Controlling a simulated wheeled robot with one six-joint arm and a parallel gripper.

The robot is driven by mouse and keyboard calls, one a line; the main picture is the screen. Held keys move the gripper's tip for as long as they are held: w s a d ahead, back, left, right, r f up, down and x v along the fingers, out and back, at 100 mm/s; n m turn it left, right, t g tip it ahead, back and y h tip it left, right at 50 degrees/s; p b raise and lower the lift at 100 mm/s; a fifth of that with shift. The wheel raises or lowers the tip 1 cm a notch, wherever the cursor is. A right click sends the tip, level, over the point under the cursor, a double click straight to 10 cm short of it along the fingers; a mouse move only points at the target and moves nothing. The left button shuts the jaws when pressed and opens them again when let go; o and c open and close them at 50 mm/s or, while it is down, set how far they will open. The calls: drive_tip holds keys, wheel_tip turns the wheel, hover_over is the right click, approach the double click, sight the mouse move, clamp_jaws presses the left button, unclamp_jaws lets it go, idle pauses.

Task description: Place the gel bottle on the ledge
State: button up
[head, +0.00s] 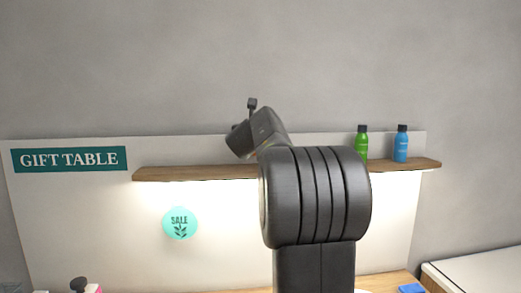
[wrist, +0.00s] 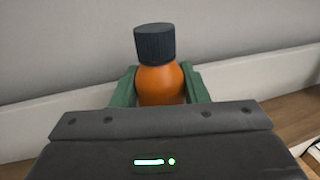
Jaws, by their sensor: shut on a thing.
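An orange bottle (wrist: 161,84) with a dark ribbed cap, which I take for the gel bottle, shows upright in the wrist view. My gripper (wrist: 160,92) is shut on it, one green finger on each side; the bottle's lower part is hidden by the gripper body. In the head view my arm hides the bottle and fingers. The wooden ledge (head: 205,173) runs across the white board, its middle covered by my arm. I cannot tell whether the bottle touches a surface.
A green bottle (head: 361,143) and a blue bottle (head: 401,144) stand on the ledge's right part. The ledge's left part is bare. A GIFT TABLE sign (head: 69,159) and a round SALE sign (head: 180,223) are on the board. A pink item (head: 92,288) shows at lower left.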

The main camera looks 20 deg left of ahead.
drive_tip(key=shift+f+b, duration=0.85)
drive_tip(key=shift+f, duration=1.1)
drive_tip(key=shift+f, duration=0.15)
drive_tip(key=o, duration=1.1)
drive_tip(key=shift+r, duration=0.2)
drive_tip(key=shift+s+f, duration=0.15)
drive_tip(key=shift+s, duration=0.15)
drive_tip(key=s+b, duration=0.1)
drive_tip(key=s, duration=0.2)
drive_tip(key=s+d+b, duration=0.1)
drive_tip(key=s, duration=0.3)
drive_tip(key=s+d, duration=0.1)
drive_tip(key=s, duration=0.3)
drive_tip(key=shift+s+b, duration=0.15)
drive_tip(key=shift+b, duration=0.25)
